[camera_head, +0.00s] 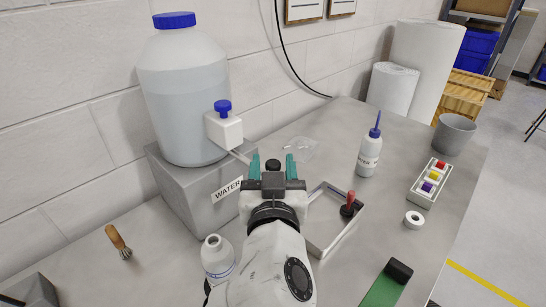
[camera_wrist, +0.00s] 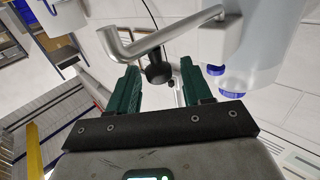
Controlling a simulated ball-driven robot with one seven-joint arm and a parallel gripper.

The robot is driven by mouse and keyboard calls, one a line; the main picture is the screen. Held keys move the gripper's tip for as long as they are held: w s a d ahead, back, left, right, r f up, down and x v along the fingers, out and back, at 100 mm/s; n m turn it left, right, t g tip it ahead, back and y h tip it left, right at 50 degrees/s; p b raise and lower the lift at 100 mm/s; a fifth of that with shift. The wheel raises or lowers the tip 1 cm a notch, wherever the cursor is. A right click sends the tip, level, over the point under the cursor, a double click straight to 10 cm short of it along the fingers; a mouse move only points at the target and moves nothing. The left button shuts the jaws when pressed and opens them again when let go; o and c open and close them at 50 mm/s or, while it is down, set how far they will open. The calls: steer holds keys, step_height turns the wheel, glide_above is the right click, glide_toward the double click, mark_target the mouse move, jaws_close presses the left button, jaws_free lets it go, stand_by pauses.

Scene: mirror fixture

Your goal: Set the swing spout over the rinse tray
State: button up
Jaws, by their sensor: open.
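The water jug (camera_head: 185,95) has a white tap block (camera_head: 223,131) with a blue knob. The metal swing spout (camera_head: 240,157) runs from it toward my gripper (camera_head: 272,165), which hides its far end in the head view. In the wrist view the spout (camera_wrist: 165,38) crosses beyond the fingertips and bends at the left. A black knob (camera_wrist: 158,70) by the spout sits between the open teal fingers of my gripper (camera_wrist: 162,88), with gaps at both sides. The rinse tray (camera_head: 342,233) lies right of my gripper, partly hidden by my arm. A red-handled stamp (camera_head: 350,205) stands at it.
The jug stands on a grey block (camera_head: 185,200) labelled WATER. A small white bottle (camera_head: 216,258) is left of my arm. A squeeze bottle (camera_head: 369,152), a colour rack (camera_head: 430,184), a tape roll (camera_head: 414,219) and a grey cup (camera_head: 454,134) stand to the right.

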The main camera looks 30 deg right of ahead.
steer(key=shift+w+d, duration=0.35)
steer(key=shift+w, duration=0.2)
steer(key=shift+c, duration=0.5)
jaws_close()
